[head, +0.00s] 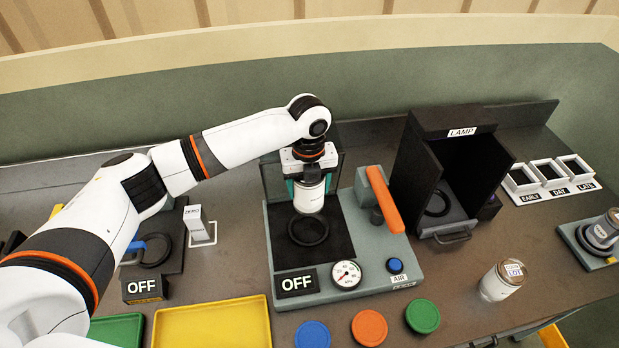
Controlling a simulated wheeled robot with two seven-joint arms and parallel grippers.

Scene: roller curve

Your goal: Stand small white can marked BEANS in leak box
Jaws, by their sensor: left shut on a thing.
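My left gripper (308,172) is shut on a small white can (309,198) and holds it upright from above. The print on this can is too small to read. The can is over the dark floor of the leak box (340,262), above or just at a black ring (308,230); I cannot tell whether it touches. The leak box has a dial gauge (346,274), a blue AIR button (395,265), a display (297,283) reading OFF and an orange handle (384,199) at its right. My right gripper is not in view.
A black LAMP booth (463,133) stands right of the leak box. Blue (313,335), orange (369,327) and green (422,316) discs and a yellow tray (212,322) lie in front. A scale-like device (153,250) stands left.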

